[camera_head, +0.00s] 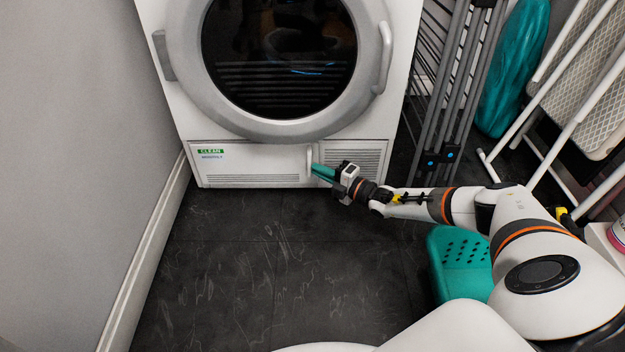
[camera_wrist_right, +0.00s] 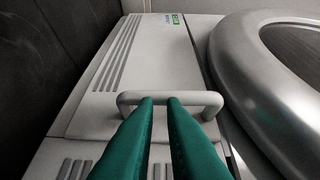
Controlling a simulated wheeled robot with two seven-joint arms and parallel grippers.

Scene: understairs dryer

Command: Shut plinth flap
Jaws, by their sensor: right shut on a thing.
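The plinth flap (camera_head: 250,165) is the white panel at the dryer's lower left, with a green CLEAN label and a slotted strip along its bottom. In the head view it looks about flush with the plinth; a small gap is hard to judge. Its pale bar handle (camera_head: 310,161) is at its right end. My right gripper (camera_head: 318,172) has its green fingers at this handle. In the right wrist view the fingertips (camera_wrist_right: 160,101) are close together on the middle of the handle (camera_wrist_right: 128,100), shut on it. My left gripper is not in view.
The dryer (camera_head: 180,100) stands above, its round door shut. A grey wall (camera_head: 80,120) is close on the left. A folded drying rack (camera_head: 460,80) and ironing board (camera_head: 590,100) lean at right. A teal perforated basket (camera_head: 455,285) is under my right arm. The dark floor in front is clear.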

